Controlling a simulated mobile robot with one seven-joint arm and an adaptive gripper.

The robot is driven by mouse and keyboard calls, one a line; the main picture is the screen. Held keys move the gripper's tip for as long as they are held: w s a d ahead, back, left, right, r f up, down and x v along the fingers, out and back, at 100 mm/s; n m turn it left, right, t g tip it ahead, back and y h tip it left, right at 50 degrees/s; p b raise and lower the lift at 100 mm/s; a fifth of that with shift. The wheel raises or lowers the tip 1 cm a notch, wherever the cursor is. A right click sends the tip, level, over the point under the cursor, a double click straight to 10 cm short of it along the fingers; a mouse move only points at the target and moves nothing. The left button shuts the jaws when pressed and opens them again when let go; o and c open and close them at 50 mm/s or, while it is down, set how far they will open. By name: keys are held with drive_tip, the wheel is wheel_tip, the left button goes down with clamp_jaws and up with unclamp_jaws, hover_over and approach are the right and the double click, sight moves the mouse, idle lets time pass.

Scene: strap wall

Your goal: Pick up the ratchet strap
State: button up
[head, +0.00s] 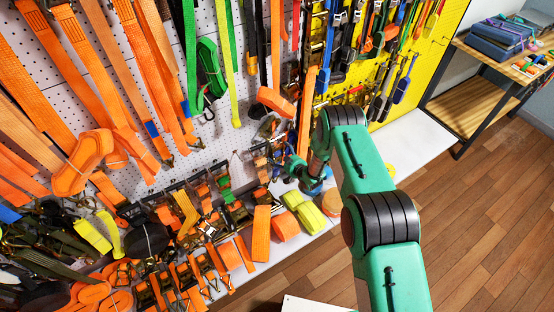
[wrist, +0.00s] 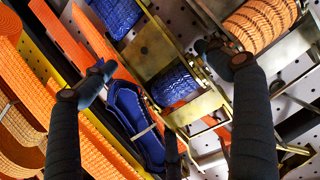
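Many ratchet straps hang on the wall and lie on the shelf, so I cannot tell which one the task means. In the wrist view a ratchet strap with a brassy metal buckle and blue webbing (wrist: 177,86) lies between and beyond my fingers. A folded dark blue strap bundle (wrist: 135,118) with a light tie is beside it. My gripper (wrist: 155,74) is open, its two dark fingers spread left and right with nothing visibly held between them. In the head view my gripper (head: 303,172) is low at the wall, above the shelf's right part; its fingertips are hard to make out.
Orange rolled webbing on a metal ratchet (wrist: 259,22) is close by the right fingertip. Orange straps (wrist: 100,150) crowd the left. Yellow-green rolls (head: 309,213) lie on the shelf near my gripper. A wooden bench (head: 466,97) stands far right; the wood floor (head: 475,215) is clear.

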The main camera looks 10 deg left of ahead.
sight(280, 149)
drive_tip(key=c, duration=1.3)
drive_tip(key=shift+r, duration=0.1)
drive_tip(key=shift+c, duration=1.4)
drive_tip(key=shift+r, duration=0.1)
drive_tip(key=shift+r+p, duration=0.3)
drive_tip(key=shift+r, duration=1.45)
drive_tip(key=s+d+p, duration=0.1)
drive_tip(key=s+d, duration=1.1)
drive_tip(key=shift+s+d, duration=0.25)
drive_tip(key=shift+d, duration=0.1)
drive_tip(key=shift+f, duration=0.1)
